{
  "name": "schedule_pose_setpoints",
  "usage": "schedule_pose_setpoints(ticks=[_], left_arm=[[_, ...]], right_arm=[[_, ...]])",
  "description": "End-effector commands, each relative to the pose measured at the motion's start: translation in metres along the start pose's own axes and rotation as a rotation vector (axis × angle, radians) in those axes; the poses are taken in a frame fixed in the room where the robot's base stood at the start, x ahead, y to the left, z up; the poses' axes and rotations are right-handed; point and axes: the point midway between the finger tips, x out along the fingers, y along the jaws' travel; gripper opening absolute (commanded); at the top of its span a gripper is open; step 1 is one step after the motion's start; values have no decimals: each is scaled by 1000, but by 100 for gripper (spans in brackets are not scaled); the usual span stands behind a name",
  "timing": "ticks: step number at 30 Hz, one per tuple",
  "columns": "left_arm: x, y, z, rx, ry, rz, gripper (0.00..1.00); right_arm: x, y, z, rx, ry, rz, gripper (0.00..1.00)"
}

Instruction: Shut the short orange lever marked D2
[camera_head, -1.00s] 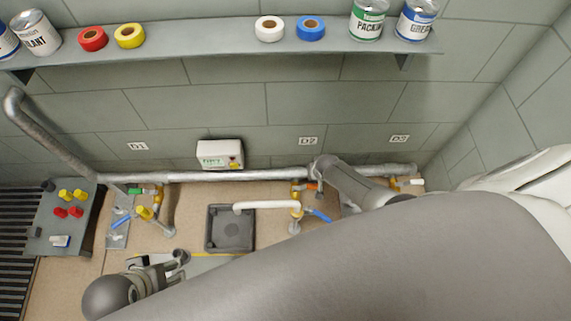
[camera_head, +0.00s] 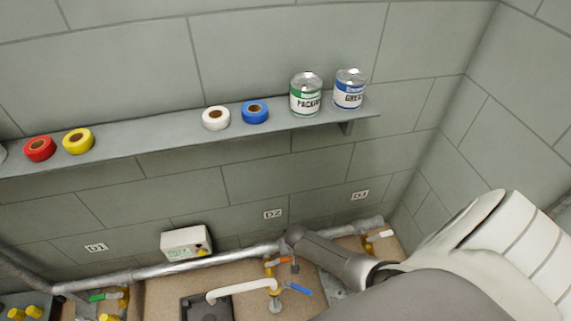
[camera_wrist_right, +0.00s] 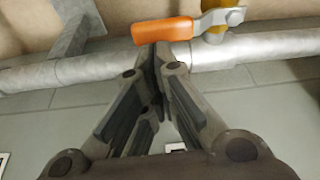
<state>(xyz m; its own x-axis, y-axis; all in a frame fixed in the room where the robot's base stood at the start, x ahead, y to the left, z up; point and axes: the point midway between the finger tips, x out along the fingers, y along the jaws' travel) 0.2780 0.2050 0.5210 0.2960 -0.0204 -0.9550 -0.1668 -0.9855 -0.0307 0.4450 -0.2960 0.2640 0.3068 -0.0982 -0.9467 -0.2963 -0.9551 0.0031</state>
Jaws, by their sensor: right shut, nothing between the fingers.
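The short orange lever (camera_head: 278,260) is below the D2 wall label (camera_head: 272,214), on a brass valve (camera_head: 270,271) by the silver pipe. In the right wrist view the orange lever (camera_wrist_right: 165,31) lies sideways, roughly along the pipe, with its metal end at the brass fitting (camera_wrist_right: 215,33) on the right. My right gripper (camera_wrist_right: 160,52) is shut and empty, its tips at the lever's lower edge in that view. I cannot tell whether they touch it. In the head view my right gripper (camera_head: 294,266) is just right of the lever. My left gripper is out of view.
A blue lever (camera_head: 299,289) and a white curved pipe (camera_head: 240,289) are close by, near a dark square drain (camera_head: 205,309). The silver pipe (camera_head: 160,272) runs along the wall. A white box (camera_head: 186,244) is on the wall to the left. A shelf (camera_head: 165,131) holds tapes and cans.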

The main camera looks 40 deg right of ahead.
Motion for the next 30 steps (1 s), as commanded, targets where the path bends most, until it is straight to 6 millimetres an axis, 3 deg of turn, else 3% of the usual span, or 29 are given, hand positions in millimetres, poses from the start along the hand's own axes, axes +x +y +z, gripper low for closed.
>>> schedule_pose_setpoints(ticks=[24, 30], left_arm=[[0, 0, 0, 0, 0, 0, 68], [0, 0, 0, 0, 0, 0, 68]], right_arm=[[-88, 0, -6, 1, 14, -1, 0], [-102, 0, -5, 1, 14, -1, 0]])
